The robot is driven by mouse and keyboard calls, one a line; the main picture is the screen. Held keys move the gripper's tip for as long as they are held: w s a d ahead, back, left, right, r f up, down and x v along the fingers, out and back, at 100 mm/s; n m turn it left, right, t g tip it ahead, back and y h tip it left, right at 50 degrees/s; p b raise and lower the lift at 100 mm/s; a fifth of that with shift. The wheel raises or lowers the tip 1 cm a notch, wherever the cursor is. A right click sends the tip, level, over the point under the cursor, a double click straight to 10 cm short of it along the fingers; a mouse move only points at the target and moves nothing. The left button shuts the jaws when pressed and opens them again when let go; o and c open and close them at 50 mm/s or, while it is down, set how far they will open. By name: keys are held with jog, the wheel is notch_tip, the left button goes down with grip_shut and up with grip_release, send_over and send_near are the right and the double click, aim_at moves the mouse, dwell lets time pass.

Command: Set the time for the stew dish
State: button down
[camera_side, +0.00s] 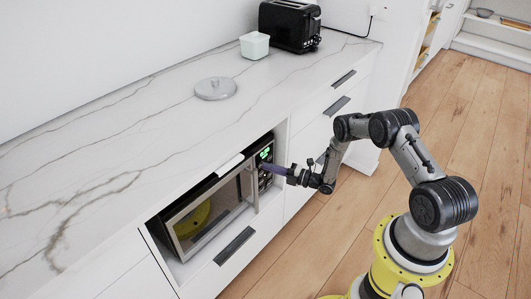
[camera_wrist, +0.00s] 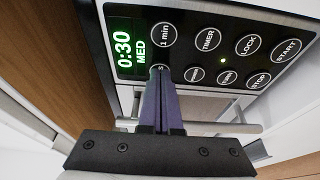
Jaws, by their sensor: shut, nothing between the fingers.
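The microwave (camera_side: 212,212) sits in a cabinet niche under the counter, its door closed. Its control panel (camera_side: 265,165) is at the right end. In the wrist view the green display (camera_wrist: 127,48) reads 0:30 MED. The upper row has the 1 min button (camera_wrist: 165,35), TIMER (camera_wrist: 208,40), LOCK (camera_wrist: 248,45) and START (camera_wrist: 287,50); STOP (camera_wrist: 260,80) ends the lower row. My gripper (camera_wrist: 161,78) is shut and empty. Its purple fingertips are at the lower-row button below 1 min, partly hiding it; contact cannot be told. A yellow dish (camera_side: 192,222) shows through the door window.
The door handle (camera_side: 254,188) stands out just left of the panel, close to my fingers. On the counter are a grey lid (camera_side: 215,88), a pale container (camera_side: 254,46) and a black toaster (camera_side: 290,25). The floor in front is clear.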

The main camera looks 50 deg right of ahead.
jog(key=s, duration=1.5)
dwell(0.5)
